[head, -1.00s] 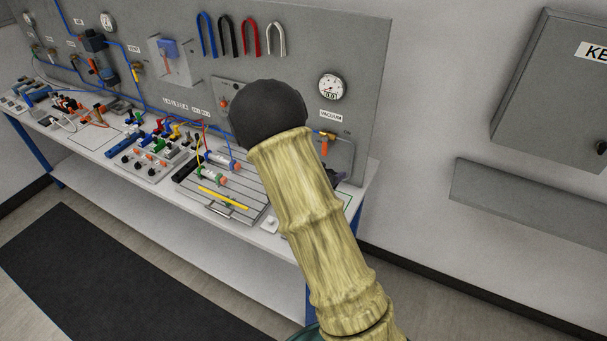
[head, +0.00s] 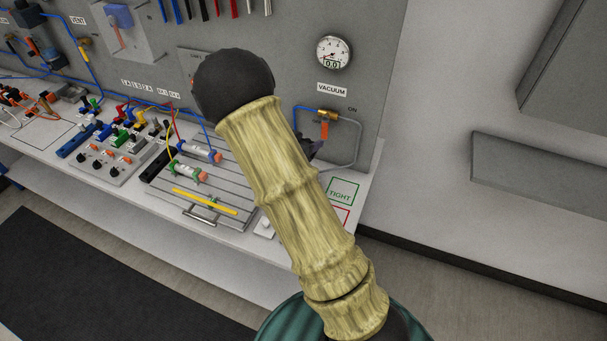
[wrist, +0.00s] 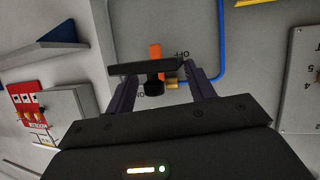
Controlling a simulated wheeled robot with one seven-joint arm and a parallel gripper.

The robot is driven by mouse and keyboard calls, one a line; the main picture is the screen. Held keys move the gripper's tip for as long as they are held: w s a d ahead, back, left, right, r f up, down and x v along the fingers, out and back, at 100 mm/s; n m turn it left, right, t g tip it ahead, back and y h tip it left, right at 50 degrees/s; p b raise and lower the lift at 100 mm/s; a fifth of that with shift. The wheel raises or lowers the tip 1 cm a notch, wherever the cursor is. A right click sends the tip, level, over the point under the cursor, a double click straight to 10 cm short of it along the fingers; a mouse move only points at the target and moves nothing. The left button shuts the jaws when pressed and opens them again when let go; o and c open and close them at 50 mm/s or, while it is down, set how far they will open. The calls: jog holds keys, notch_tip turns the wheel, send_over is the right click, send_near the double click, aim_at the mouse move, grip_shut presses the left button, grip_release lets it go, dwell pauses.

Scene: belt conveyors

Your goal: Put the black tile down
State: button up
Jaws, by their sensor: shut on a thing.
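In the wrist view, my gripper (wrist: 162,76) is shut on the black tile (wrist: 142,69), which shows nearly edge-on as a dark bar across the fingers. A round black knob-like piece (wrist: 154,88) shows just under it. The tile is held in front of the panel, by the orange valve lever; I cannot tell the distance to the panel. In the head view, my arm hides the tile and most of the gripper; only a dark part of the gripper (head: 312,147) shows beside the arm.
The bench (head: 275,272) has a green-outlined TIGHT square (head: 341,192) and a partly hidden red-outlined square (head: 341,214) at its right end. The orange valve lever (head: 324,130) and vacuum gauge (head: 333,53) are on the panel. A slotted plate with cylinders (head: 222,190) lies left of my arm.

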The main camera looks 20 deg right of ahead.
jog(key=shift+s+r, duration=0.1)
jog(key=shift+s, duration=0.05)
jog(key=shift+f+p, duration=0.5)
jog(key=shift+f, duration=2.45)
jog(key=shift+f, duration=0.1)
jog(key=shift+f+p, duration=0.45)
jog(key=shift+f, duration=1.55)
jog(key=o, duration=1.3)
jog(key=shift+c, duration=0.2)
